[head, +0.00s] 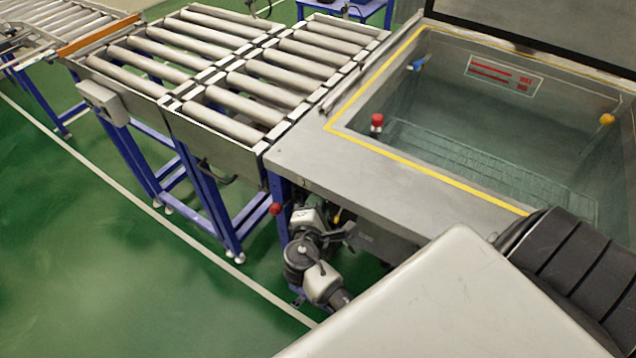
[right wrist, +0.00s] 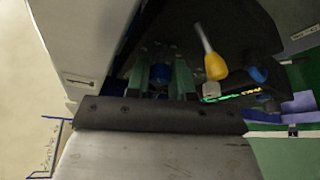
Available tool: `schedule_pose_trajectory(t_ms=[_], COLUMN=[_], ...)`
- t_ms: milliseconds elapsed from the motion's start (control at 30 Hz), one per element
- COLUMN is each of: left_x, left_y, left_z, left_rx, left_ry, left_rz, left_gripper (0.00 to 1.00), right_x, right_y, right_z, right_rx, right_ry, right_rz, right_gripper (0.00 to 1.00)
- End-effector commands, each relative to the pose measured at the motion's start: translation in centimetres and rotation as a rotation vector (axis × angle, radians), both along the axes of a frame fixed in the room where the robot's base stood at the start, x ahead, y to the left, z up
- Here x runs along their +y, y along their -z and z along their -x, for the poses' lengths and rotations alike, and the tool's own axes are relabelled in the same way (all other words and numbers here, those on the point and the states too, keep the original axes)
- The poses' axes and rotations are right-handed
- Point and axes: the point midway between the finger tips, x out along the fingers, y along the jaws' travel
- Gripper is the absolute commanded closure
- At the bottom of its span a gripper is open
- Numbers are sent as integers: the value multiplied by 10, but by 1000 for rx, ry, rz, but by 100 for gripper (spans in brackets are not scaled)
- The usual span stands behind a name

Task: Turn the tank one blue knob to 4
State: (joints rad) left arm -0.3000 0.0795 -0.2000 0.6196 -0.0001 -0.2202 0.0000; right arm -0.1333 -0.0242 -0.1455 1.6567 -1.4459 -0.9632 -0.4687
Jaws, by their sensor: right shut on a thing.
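The grey metal tank (head: 395,178) with a yellow-edged opening fills the right half of the head view. My right gripper (head: 345,232) is low at its front side, below the overhanging rim. In the right wrist view its fingers (right wrist: 161,80) are shut on a small dark blue knob (right wrist: 160,93), partly hidden between them. Any number scale at the knob is too dark to read. Another blue knob (right wrist: 256,74) sits beside a yellow knob (right wrist: 215,66), to the right of the fingers. My left gripper is not in view.
A red knob (head: 275,209) and a yellow handle (head: 336,216) are close to the right gripper under the rim. A roller conveyor (head: 215,142) on blue legs adjoins the tank at left. Inside the tank are blue, red and orange fittings. Green floor (head: 90,240) is open at left.

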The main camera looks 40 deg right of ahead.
Motion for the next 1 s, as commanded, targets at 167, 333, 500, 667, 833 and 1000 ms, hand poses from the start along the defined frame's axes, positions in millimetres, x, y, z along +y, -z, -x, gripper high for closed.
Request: schedule_pose_trajectory(t_ms=[167,333,500,667,833,1000], left_x=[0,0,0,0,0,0], left_y=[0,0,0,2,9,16], left_z=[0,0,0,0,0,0], left_rx=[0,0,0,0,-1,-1], left_ry=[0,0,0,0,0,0], left_rz=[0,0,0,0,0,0], left_gripper=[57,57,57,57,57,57], right_x=[1,1,0,6,27,52], right_y=[2,1,1,1,-2,-8], right_z=[1,0,0,5,25,49], right_rx=[3,2,0,2,2,2], right_ry=[-1,0,1,0,-1,-1], right_rz=[-2,-2,-1,-2,-5,-4], right_gripper=[71,52,52,52,52,52])
